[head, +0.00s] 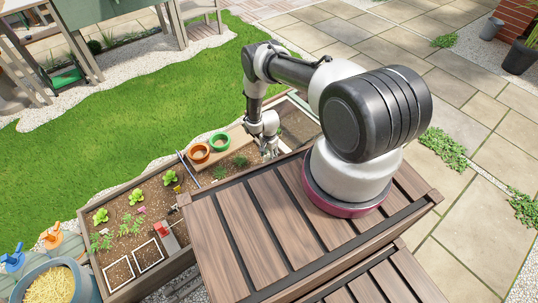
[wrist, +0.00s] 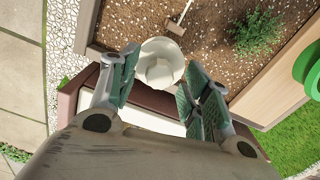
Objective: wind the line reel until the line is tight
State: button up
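A pale round reel (wrist: 163,50) with a raised knob (wrist: 160,73) in its middle shows in the wrist view, over the edge of the gravelly bed. My gripper (wrist: 159,62) has its green-padded fingers spread on either side of the knob, with visible gaps, so it is open. Whether the fingertips reach down to the knob's height I cannot tell. In the head view my gripper (head: 269,150) hangs over the right part of the planter, and the reel is too small to make out there. A short wooden peg (wrist: 181,22) stands by the reel. I cannot make out the line.
The long wooden planter (head: 122,190) holds seedlings and white frames. Orange (head: 199,153) and green (head: 220,142) pots stand on a board near my gripper. A green bush (wrist: 257,32) grows beside the reel. A red and grey object (head: 165,230) lies farther left.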

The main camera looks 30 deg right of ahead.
aim_at(269, 155)
notch_tip(269, 155, up, 12)
dwell(0.6)
dwell(0.4)
